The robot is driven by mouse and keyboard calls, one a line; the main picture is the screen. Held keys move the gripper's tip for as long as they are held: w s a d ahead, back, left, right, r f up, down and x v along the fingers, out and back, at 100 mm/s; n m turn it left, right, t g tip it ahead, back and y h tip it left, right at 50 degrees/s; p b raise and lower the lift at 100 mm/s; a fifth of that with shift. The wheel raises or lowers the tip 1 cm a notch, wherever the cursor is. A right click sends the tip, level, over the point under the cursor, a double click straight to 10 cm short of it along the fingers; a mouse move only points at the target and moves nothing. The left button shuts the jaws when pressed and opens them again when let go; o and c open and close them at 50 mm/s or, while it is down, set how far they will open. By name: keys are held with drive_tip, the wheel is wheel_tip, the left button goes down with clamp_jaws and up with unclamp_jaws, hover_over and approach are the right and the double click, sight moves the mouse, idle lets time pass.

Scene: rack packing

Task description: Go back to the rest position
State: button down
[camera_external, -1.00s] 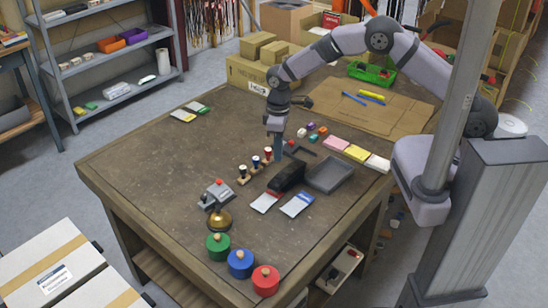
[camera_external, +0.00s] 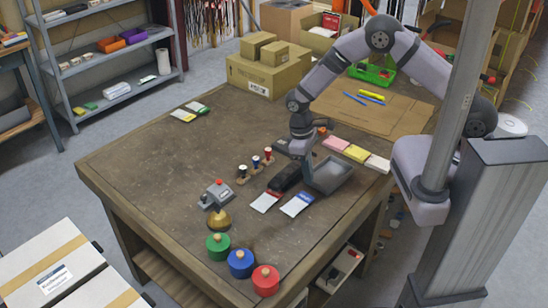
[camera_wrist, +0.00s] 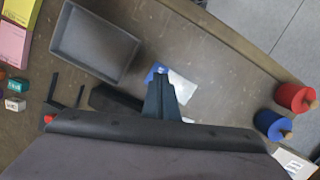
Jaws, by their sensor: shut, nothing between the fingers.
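My gripper (camera_external: 307,179) hangs pointing down over the right part of the workbench, in front of the left edge of the grey tray (camera_external: 336,183) in the external view. In the wrist view its fingers (camera_wrist: 162,92) are together with nothing between them.
The black dispenser (camera_external: 286,177) and two cards (camera_external: 265,202) lie close to my gripper. Green, blue and red jars (camera_external: 240,263) stand at the front edge. Cardboard boxes (camera_external: 262,75) stand at the back. The bench's left half (camera_external: 150,160) is mostly clear.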

drive_tip(key=s+d+r+m+g, duration=0.1)
drive_tip(key=s+d+r+m, duration=0.3)
drive_tip(key=d, duration=0.9)
drive_tip(key=w+d+r+m+g, duration=0.1)
drive_tip(key=d+r+m, duration=0.35)
drive_tip(key=d, duration=0.85)
drive_tip(key=w+d+r+m+t+y, duration=0.1)
drive_tip(key=w+d+r+m+t, duration=0.2)
drive_tip(key=d+r, duration=0.4)
drive_tip(key=w+d+m, duration=0.1)
drive_tip(key=w+d, duration=0.1)
drive_tip(key=d, duration=0.1)
drive_tip(key=shift+r+y, duration=0.2)
drive_tip(key=shift+y, duration=0.2)
